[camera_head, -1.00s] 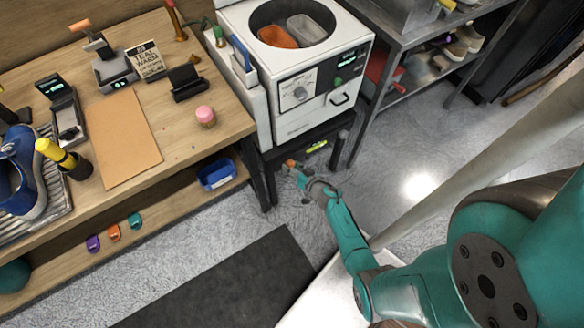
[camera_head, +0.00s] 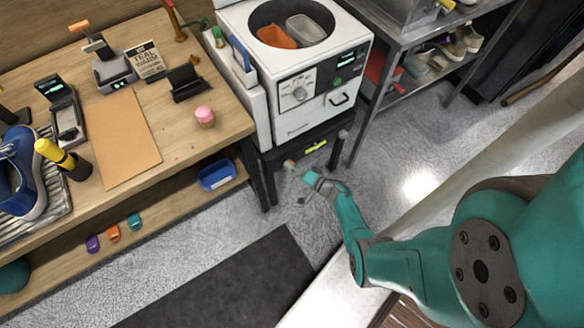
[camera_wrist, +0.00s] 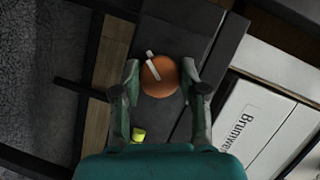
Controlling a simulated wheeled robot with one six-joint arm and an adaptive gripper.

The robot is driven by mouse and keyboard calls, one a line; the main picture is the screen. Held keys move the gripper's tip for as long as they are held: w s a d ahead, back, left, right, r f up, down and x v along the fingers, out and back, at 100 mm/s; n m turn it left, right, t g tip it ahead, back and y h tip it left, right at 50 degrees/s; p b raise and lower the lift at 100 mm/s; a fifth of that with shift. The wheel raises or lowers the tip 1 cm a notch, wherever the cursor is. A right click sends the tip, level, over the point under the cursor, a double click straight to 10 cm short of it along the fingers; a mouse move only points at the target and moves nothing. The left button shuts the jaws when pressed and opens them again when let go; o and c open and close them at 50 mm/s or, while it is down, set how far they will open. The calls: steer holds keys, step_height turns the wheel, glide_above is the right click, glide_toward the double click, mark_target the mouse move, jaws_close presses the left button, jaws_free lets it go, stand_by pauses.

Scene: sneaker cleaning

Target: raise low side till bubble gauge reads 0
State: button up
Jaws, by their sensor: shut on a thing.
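A white washing machine (camera_head: 305,75) stands on a dark stand (camera_head: 291,148) at the upper middle of the head view. The bright yellow-green bubble gauge (camera_head: 316,146) is on the stand's front; its edge also shows in the wrist view (camera_wrist: 138,134). Its reading is too small to tell. An orange-brown round knob (camera_wrist: 158,76) with a white mark sits low at the stand; it appears small in the head view (camera_head: 289,163). My gripper (camera_wrist: 160,72) is shut on the knob, with a finger on either side; it also shows low before the stand (camera_head: 297,168).
A metal shelf rack (camera_head: 393,40) stands at the right. A dark mat (camera_head: 225,285) lies on the grey floor. The floor right of the stand is open.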

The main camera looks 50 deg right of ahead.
steer(key=shift+d+m, duration=0.1)
steer(key=shift+m, duration=0.2)
stand_by(0.4)
steer(key=o, duration=1.1)
steer(key=shift+o, duration=0.2)
steer(key=s+r, duration=0.1)
steer(key=s, duration=0.6)
steer(key=shift+s+d, duration=0.2)
steer(key=shift+d, duration=0.1)
steer(key=shift+a, duration=0.1)
